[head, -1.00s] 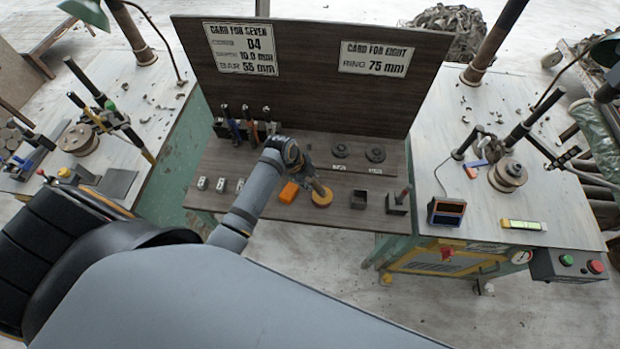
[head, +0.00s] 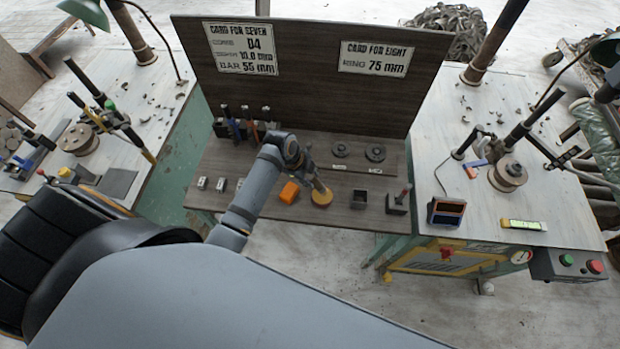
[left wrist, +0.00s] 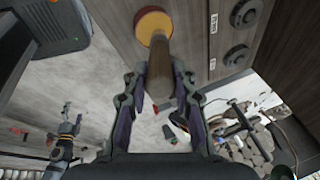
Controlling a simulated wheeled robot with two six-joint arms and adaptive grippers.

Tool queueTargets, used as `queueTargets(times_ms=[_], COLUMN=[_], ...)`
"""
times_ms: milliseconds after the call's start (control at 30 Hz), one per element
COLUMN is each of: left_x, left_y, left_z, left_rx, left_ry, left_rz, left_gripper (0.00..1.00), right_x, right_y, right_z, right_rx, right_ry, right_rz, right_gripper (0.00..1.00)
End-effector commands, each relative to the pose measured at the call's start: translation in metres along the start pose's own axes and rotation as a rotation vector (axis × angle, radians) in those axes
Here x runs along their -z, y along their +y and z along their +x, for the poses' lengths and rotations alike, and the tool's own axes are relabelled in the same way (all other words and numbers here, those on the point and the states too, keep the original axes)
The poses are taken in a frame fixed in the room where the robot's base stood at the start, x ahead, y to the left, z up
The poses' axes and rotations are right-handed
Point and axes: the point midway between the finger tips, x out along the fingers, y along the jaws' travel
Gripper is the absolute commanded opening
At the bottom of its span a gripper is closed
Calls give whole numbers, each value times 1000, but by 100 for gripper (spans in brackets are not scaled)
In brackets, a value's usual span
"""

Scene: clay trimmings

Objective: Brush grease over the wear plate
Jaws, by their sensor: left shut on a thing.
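My left gripper (head: 311,168) is shut on the wooden handle of a brush (left wrist: 162,72). It holds the handle over the dark shelf, tilted in the head view. The handle's lower end meets a round yellow thing (head: 321,197), which has a dark red rim in the left wrist view (left wrist: 152,22). I cannot tell whether the brush end is in it, on it or just above it. A dark flat plate (head: 117,183) lies on the left table; I cannot tell whether it is the wear plate. My right gripper is not in the head view.
An open dark box (head: 359,199) and a holder with a red-topped peg (head: 397,203) stand right. Two dark rings (head: 375,153) lie behind. A tall backboard (head: 300,100) closes the rear.

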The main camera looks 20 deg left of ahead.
Motion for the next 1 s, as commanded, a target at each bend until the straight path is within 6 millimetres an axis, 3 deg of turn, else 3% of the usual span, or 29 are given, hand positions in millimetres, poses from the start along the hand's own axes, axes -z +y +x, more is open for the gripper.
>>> queueTargets(times_ms=[533,1000], left_x=[12,12], left_y=[-14,-14], left_z=[-47,-50], left_rx=[3,2], left_ry=[0,0], left_rz=[1,1], left_gripper=[0,0], right_x=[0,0], right_y=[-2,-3], right_z=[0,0], right_rx=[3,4], right_ry=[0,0], right_rz=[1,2], right_gripper=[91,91])
